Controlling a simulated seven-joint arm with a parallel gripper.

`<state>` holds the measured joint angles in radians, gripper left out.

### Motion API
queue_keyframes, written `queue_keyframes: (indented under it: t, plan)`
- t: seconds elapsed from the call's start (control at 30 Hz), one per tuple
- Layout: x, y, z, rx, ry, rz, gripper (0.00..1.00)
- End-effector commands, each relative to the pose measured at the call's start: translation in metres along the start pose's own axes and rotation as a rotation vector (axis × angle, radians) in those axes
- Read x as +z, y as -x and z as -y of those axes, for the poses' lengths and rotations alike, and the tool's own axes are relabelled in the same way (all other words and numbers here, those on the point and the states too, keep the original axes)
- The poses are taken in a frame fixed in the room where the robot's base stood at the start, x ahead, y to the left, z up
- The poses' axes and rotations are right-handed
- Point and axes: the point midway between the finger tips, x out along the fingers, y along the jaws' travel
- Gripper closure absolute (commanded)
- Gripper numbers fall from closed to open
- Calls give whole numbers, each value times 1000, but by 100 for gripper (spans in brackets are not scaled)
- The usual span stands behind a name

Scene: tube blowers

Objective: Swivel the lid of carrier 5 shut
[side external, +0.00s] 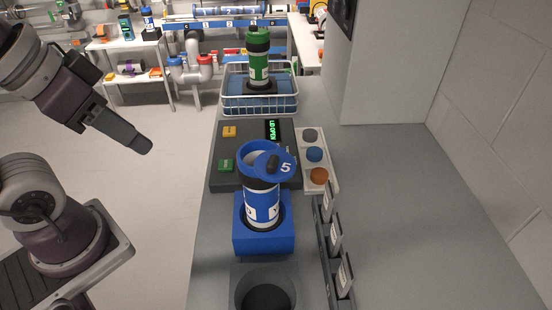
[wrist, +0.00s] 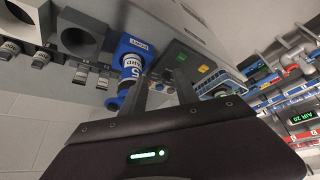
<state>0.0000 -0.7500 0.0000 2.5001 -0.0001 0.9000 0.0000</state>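Carrier 5 (side external: 262,205) is a blue and white cylinder standing upright in a blue square holder (side external: 264,240) on the counter. Its blue round lid (side external: 284,168), marked 5 with a dark knob, is swung out to the right, leaving part of the carrier's mouth uncovered. My gripper (side external: 140,146) hangs in the air to the upper left, well apart from the carrier. In the wrist view, its two fingers (wrist: 165,92) stand apart with nothing between them. There the carrier (wrist: 131,64) shows beyond the fingers, partly hidden by them.
A dark console (side external: 226,146) behind the carrier has yellow and green buttons and a display (side external: 272,130) reading LID OPEN. A rack of coloured caps (side external: 316,155) and several label stands (side external: 336,238) are to the right. A wire basket (side external: 231,98) holds a green carrier (side external: 259,62).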

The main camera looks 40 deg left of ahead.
Motion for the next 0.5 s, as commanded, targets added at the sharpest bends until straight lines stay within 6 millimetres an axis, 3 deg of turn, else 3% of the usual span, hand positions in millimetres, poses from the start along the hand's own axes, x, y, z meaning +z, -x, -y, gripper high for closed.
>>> queue_keyframes:
  t: [0.07,0.17,0.33,0.4,0.5]
  plan:
    - [-2,1,-1,3,5,5,65]
    - [-28,7,-12,28,58,72,65]
    - [-98,3,-71,24,239,298,65]
    - [-116,-7,-101,-10,306,375,65]
    - [-128,-21,-135,-65,375,447,65]
